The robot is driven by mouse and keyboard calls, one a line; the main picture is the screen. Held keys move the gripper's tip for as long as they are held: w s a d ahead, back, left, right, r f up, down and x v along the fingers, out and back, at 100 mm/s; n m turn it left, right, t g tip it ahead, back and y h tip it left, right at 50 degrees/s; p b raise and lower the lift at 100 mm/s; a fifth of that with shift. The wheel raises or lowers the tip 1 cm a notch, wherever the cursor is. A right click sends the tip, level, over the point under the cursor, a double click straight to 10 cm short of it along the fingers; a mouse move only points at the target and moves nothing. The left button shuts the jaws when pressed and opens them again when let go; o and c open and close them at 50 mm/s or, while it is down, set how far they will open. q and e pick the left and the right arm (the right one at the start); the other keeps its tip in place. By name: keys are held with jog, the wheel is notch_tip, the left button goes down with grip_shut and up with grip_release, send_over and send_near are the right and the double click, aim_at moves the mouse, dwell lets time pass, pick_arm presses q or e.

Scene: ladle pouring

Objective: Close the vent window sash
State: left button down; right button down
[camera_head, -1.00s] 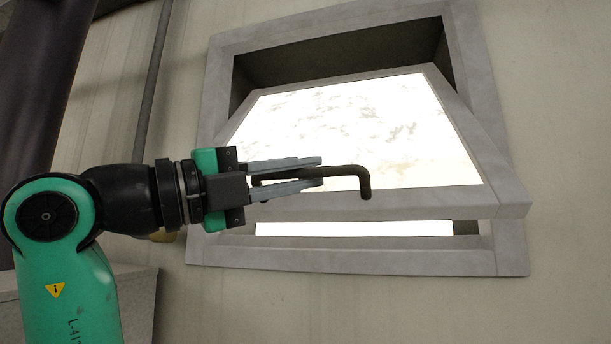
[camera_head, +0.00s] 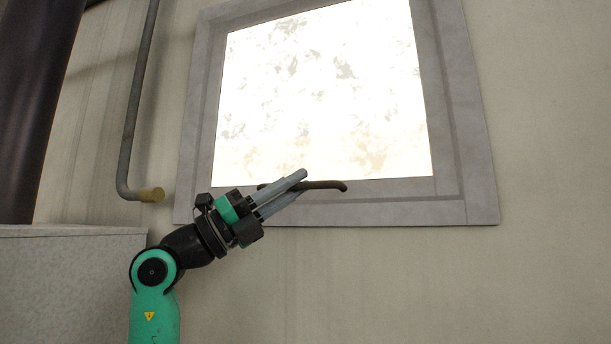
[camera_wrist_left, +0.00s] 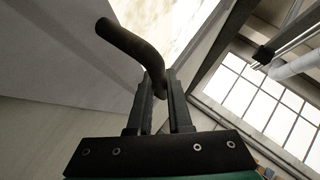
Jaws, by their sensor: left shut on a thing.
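The vent window sash (camera_head: 325,95) has a bright, mottled pane and lies about flush in its grey frame (camera_head: 470,130), with no clear gap around it. A dark bar handle (camera_head: 328,185) sits at the sash's lower edge. My left gripper (camera_head: 292,184) is shut on the handle near its left part. In the left wrist view the handle (camera_wrist_left: 133,45) bends down between the two fingers (camera_wrist_left: 160,95). The fingers hide part of the handle. My right gripper is not in view.
A grey block (camera_head: 70,275) stands at lower left. The wall below the window is clear.

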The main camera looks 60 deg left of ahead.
pick_arm(q)
jog(key=shift+w+a+f, duration=0.15)
jog(key=shift+w+a, duration=0.15)
jog(key=shift+a, duration=0.1)
jog(key=shift+f, duration=0.1)
jog(key=c, duration=0.8)
grip_release()
jog(key=shift+w, duration=0.1)
jog(key=shift+c, duration=0.2)
jog(key=shift+d, duration=0.1)
jog(key=b+v, duration=0.4)
jog(key=v, duration=0.7)
jog(key=shift+s+b, duration=0.35)
jog(key=shift+w, duration=0.1)
